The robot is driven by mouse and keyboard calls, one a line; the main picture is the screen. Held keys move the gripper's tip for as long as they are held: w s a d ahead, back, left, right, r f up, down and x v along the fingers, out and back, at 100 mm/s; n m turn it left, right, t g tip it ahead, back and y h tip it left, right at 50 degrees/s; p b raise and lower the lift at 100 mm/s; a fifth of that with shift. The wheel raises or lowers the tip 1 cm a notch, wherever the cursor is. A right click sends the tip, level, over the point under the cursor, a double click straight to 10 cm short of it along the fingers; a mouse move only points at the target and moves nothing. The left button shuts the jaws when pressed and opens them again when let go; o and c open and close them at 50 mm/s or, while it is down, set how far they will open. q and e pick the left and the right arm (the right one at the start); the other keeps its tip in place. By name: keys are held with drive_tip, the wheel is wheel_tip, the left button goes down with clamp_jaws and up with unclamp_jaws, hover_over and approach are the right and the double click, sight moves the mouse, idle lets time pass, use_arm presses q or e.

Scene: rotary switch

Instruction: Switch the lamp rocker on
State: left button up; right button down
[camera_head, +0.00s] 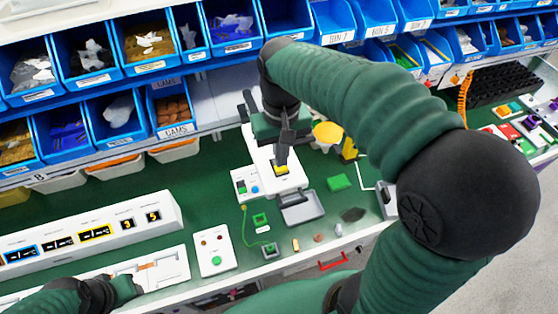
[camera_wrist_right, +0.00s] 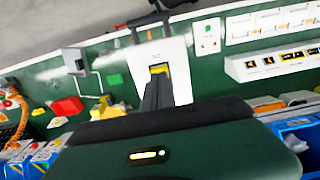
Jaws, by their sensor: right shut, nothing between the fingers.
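A white switch box (camera_head: 287,184) stands on the green bench, with a yellow rocker (camera_head: 282,170) on its face. I take this as the lamp rocker. My right gripper (camera_head: 281,163) reaches down over it, shut and empty, with its fingertips at the rocker. In the right wrist view the shut fingers (camera_wrist_right: 159,80) point at the yellow rocker (camera_wrist_right: 160,69) on the white box (camera_wrist_right: 178,68) and partly cover it. I cannot tell if they touch, or which way the rocker is tipped. My left gripper (camera_head: 130,287) is low at the left, small and dark; its jaws are unclear.
A small white box with coloured buttons (camera_head: 242,186) stands left of the switch box. A yellow disc (camera_head: 327,132) is close to my right arm. Blue bins (camera_head: 85,60) line the back.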

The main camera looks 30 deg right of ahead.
drive_tip(key=shift+f+b, duration=0.6)
drive_tip(key=shift+f, duration=0.3)
idle(0.4)
drive_tip(key=shift+r, duration=0.1)
wheel_tip(320, 180, up, 7)
drive_tip(key=p, duration=0.7)
idle(0.3)
